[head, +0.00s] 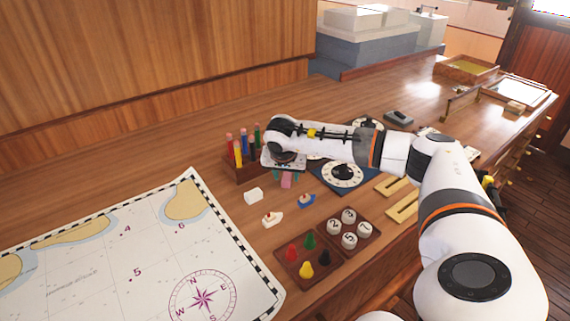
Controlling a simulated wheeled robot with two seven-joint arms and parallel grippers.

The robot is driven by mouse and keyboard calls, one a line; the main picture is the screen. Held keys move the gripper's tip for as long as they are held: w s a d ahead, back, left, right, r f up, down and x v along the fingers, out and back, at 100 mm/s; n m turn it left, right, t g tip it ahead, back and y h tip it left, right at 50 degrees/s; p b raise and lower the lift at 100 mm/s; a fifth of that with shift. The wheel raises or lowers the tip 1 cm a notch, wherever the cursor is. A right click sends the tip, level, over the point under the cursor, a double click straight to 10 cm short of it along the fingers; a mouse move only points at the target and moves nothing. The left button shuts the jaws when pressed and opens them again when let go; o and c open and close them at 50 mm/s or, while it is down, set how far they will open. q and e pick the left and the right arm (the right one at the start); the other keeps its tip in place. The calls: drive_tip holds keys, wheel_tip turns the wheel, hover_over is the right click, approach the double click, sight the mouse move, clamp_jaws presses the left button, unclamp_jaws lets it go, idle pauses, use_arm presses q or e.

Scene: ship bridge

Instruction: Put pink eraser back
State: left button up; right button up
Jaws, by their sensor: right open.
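The pink eraser (286,181) is a small pink block, seen just below my right gripper. My right gripper (288,174) points down over the table, with its teal fingertips apart on either side of the eraser. I cannot tell whether they touch it. The gripper body hides the eraser's upper part and the surface behind it. My left gripper is out of view.
A wooden rack (243,168) of coloured markers stands behind left. Trays of pegs (292,277) and numbered discs (363,230) are in front, a chart (150,255) at left.

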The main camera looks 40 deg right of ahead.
drive_tip(key=b+v, duration=0.2)
drive_tip(key=v, duration=0.9)
drive_tip(key=shift+r, duration=0.1)
